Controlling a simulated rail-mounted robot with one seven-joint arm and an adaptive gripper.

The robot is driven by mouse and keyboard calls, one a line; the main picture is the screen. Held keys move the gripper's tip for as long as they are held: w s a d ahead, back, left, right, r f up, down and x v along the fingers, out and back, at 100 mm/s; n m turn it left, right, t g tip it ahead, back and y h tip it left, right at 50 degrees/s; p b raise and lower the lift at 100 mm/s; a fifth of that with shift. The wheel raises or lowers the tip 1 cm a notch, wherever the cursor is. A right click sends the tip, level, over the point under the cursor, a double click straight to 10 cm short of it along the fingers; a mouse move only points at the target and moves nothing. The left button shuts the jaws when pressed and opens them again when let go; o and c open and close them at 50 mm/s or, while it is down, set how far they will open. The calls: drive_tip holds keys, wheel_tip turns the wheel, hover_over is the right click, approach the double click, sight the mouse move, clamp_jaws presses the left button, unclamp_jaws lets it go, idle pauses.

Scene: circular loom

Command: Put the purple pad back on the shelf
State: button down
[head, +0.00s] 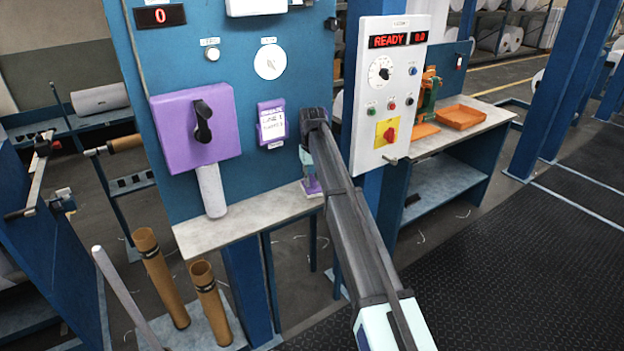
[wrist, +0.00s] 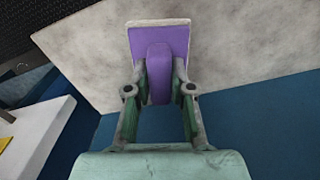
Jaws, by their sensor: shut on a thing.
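The purple pad (wrist: 178,40) has a flat plate with a pale edge and a thick purple grip block. In the wrist view my gripper (wrist: 160,88) is shut on that block, one green finger on each side. In the head view the pad (head: 312,187) shows small below my gripper (head: 309,170), at the right end of the pale grey shelf (head: 250,217) under the blue panel. The shelf's top (wrist: 90,50) lies behind the pad in the wrist view. I cannot tell whether the pad touches it. My arm hides part of the area.
A purple switch box (head: 170,125) with a grey tube hangs over the shelf's left part. A white control box (head: 385,100) stands close right of my arm. Brown tubes (head: 160,278) stand at lower left. The shelf's middle is clear.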

sight(312, 177)
drive_tip(key=shift+f, duration=0.2)
drive_tip(key=c, duration=0.9)
unclamp_jaws()
drive_tip(key=shift+c, duration=0.2)
wheel_tip(312, 177, up, 12)
